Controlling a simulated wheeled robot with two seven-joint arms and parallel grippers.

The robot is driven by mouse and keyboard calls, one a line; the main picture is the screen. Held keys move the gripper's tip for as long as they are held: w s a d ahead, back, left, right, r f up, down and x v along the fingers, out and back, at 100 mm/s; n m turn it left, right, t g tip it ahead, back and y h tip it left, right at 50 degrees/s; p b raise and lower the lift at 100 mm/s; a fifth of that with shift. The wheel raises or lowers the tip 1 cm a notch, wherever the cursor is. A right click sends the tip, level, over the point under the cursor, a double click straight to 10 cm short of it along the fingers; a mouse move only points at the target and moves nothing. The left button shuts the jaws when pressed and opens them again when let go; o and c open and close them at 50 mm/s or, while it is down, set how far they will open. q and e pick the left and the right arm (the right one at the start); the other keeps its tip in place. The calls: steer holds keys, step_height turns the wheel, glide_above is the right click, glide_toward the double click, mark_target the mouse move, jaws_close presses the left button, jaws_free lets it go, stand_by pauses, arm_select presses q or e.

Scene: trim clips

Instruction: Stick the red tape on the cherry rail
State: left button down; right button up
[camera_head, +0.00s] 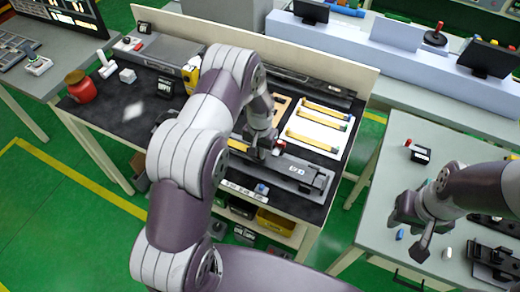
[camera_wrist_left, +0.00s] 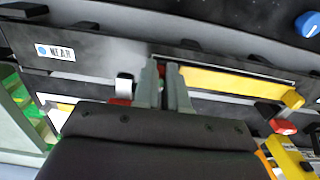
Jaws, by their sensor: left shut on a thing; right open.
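My left gripper (camera_head: 264,150) is low over the long dark fixture (camera_head: 300,174) on the black bench. A yellow strip (camera_wrist_left: 235,82) lies along a dark rail right beside the fingers. No rail is clearly cherry-coloured, so I cannot tell which is the cherry rail. My right gripper (camera_head: 408,228) is open and empty above the grey table at the right.
A white board (camera_head: 318,128) with several yellow strips lies behind the fixture. A red jar (camera_head: 80,86), a white cube (camera_head: 127,76) and a yellow tool (camera_head: 191,75) stand on the bench's left part. A blue knob (camera_wrist_left: 308,24) and a red piece (camera_wrist_left: 283,126) are near the left gripper.

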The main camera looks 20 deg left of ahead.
arm_select(q)
steer(key=shift+d, duration=0.1)
steer(key=c, duration=1.1)
jaws_free()
step_height(320, 180, up, 13)
steer(key=b, duration=0.3)
steer(key=shift+f+b, duration=0.15)
steer(key=shift+b, duration=0.25)
